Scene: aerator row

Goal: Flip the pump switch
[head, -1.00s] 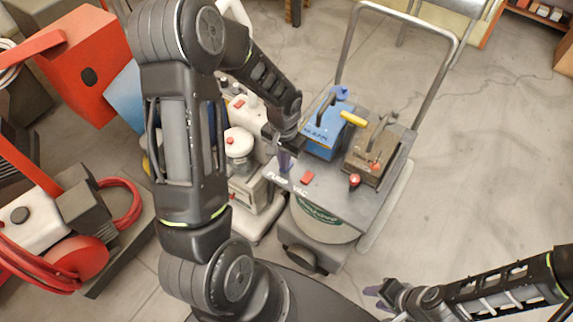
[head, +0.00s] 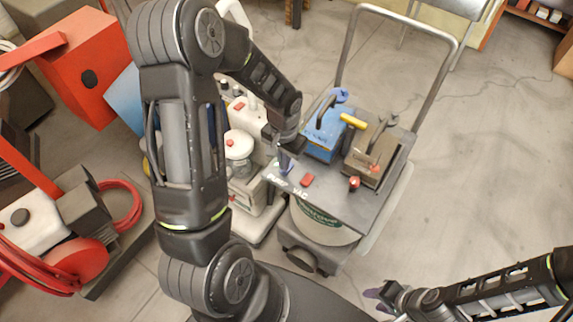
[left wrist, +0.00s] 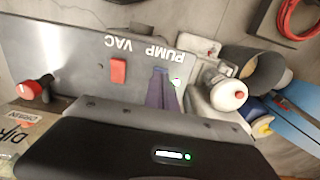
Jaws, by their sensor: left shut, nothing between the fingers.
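The grey cart panel (head: 330,199) carries the labels PUMP and VAC. A red rocker switch (head: 307,180) sits by VAC; it also shows in the left wrist view (left wrist: 118,70). My left gripper (head: 285,167) is shut and empty, its purple fingertips pointing down at the panel by the PUMP label. In the left wrist view the fingers (left wrist: 161,88) cover most of the spot below PUMP. My right gripper (head: 379,299) is open and empty, low and away from the panel.
A red knob (head: 354,182) is at the panel's right. A jar with a white lid (head: 239,145) stands left of the gripper. Floor to the right is clear.

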